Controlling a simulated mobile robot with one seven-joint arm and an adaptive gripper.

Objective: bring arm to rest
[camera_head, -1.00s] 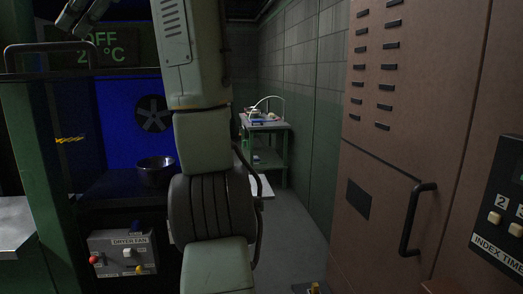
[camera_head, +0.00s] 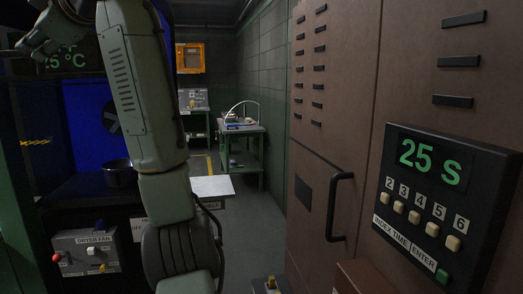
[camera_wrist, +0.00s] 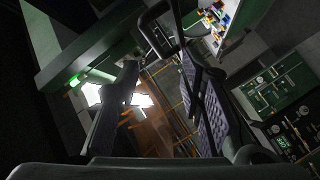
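My arm rises through the left part of the head view. My gripper (camera_head: 38,42) is dark and sits at the top left corner, high and partly cut off by the frame edge. In the wrist view my gripper (camera_wrist: 163,85) has its two ridged finger pads well apart with nothing held between them. My gripper appears in front of the dark display that reads 25 °C (camera_head: 75,62). I cannot tell how far it is from that display.
A brown cabinet (camera_head: 330,130) with a black handle (camera_head: 338,207) stands at right. A timer panel (camera_head: 440,200) reads 25 S. A dark bowl (camera_head: 118,174) sits behind my arm, above a dryer fan box (camera_head: 86,252). A green table (camera_head: 240,140) stands farther back. Open floor (camera_head: 250,215) lies between.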

